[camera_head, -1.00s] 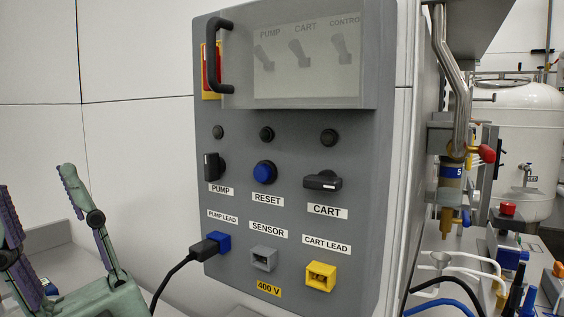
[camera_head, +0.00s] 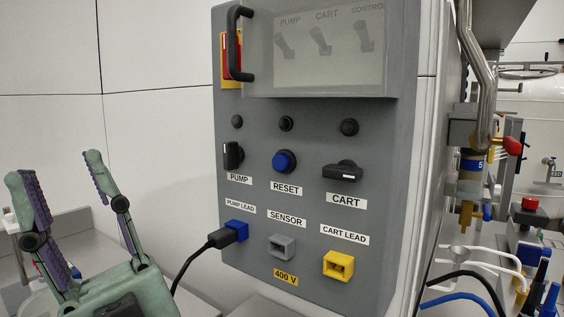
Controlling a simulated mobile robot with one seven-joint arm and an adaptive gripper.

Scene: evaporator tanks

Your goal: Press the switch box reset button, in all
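The grey switch box (camera_head: 258,170) stands upright in the middle of the head view. Its blue round reset button (camera_head: 284,161) sits above the RESET label, between the PUMP knob (camera_head: 232,155) and the CART knob (camera_head: 343,171). My gripper (camera_head: 58,168) is at the lower left, with its two green and purple fingers spread apart and pointing up. It is open and empty, left of the box and apart from it. Nothing hides the button.
A black plug with a cable (camera_head: 222,238) sits in the blue PUMP LEAD socket. The grey SENSOR socket (camera_head: 282,247) and yellow CART LEAD socket (camera_head: 338,265) are empty. A black handle (camera_head: 233,42) juts out at the upper left. Pipes and bottles crowd the right.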

